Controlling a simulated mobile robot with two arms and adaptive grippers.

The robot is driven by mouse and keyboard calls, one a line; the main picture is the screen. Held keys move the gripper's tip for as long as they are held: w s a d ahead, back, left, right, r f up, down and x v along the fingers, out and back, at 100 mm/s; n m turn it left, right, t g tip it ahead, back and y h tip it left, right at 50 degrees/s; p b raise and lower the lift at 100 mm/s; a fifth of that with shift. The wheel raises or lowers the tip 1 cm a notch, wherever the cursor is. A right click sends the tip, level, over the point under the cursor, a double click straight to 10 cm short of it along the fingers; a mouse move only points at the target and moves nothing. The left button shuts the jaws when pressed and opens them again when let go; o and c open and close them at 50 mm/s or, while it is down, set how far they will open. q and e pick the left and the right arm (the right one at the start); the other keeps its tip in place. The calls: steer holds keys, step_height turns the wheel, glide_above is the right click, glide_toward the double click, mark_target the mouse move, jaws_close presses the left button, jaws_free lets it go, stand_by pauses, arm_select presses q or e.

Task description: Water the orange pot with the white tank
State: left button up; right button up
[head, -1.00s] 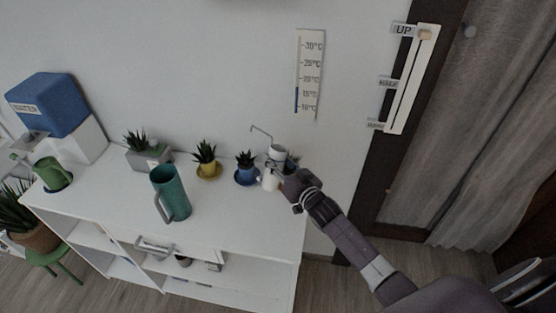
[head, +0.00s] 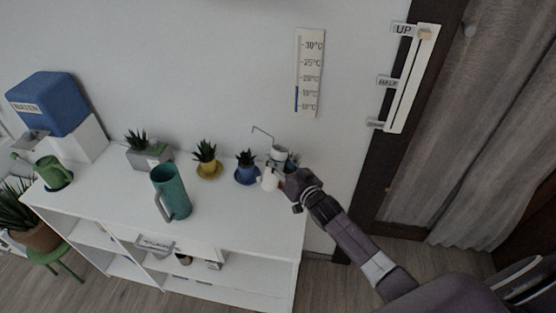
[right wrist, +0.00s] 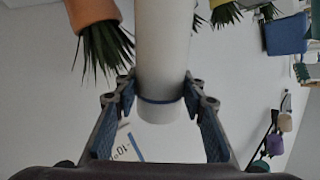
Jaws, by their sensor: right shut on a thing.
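In the right wrist view, my right gripper (right wrist: 160,95) is shut on the white tank (right wrist: 162,45), a smooth white cylinder between its fingers. The orange pot (right wrist: 90,12), with a spiky plant, shows upside down at the upper left, apart from the tank. In the head view, my right gripper (head: 284,182) is at the right end of the white desk, beside small white shapes. The orange pot is mostly hidden there by the gripper and the white parts. My left gripper is out of view.
The white desk (head: 110,190) also holds a blue pot (head: 246,175), a yellow pot (head: 207,168), a grey planter (head: 150,158), a teal pitcher (head: 172,195) and a green can (head: 50,172). A blue water tank (head: 55,103) stands at left. The front right desktop is clear.

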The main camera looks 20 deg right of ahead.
mark_target(282, 169)
steer(key=shift+w+d+f+m+g+p, duration=0.2)
steer(key=shift+d+f+m+g+p, duration=0.1)
steer(key=shift+f+m+p, duration=0.25)
stand_by(1.3)
steer(key=shift+s+a+f+m+g+y+b, duration=0.1)
steer(key=shift+f+m+g+y+b, duration=0.15)
steer(key=shift+f+m, duration=0.4)
steer(key=shift+a+f+m+g+y+b, duration=0.15)
steer(key=shift+f+m+b, duration=0.2)
steer(key=shift+f, duration=0.35)
stand_by(2.1)
steer(key=shift+m, duration=0.55)
stand_by(0.9)
steer(key=shift+r+m+g+y, duration=0.25)
steer(key=shift+m+g+y, duration=0.05)
steer(key=shift+m+y, duration=0.2)
stand_by(0.7)
